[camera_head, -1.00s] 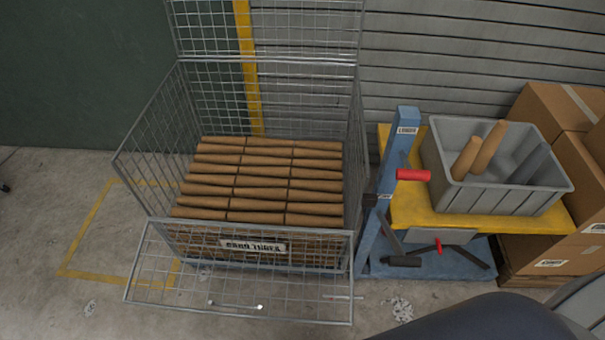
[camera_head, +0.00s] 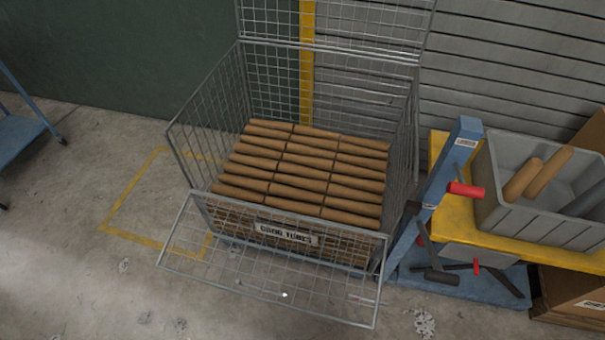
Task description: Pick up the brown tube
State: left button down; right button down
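Several brown tubes (camera_head: 310,160) lie in stacked rows inside a wire cage (camera_head: 205,115) at the middle of the view. The cage's front panel (camera_head: 270,275) is folded down, and a label on the cage front reads like "core tubes". More brown tubes (camera_head: 547,172) lean in a grey bin (camera_head: 540,225) at the right, beside a darker grey tube (camera_head: 585,200). Neither of my grippers shows in the view.
The grey bin stands on a yellow-topped lift table (camera_head: 450,225) with a blue post (camera_head: 440,185) and a red handle (camera_head: 466,190). Cardboard boxes (camera_head: 575,300) are at the lower right. A blue cart (camera_head: 18,135) is at the far left. Concrete floor left of the cage is clear.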

aim_at(513, 188)
jog(key=z, duration=1.55)
jog(key=i+l+u, duration=0.1)
jog(key=u, duration=0.35)
jog(key=l+u, duration=0.65)
jog(key=u, duration=0.25)
jog(key=l+u, duration=0.25)
jog(key=u, duration=0.2)
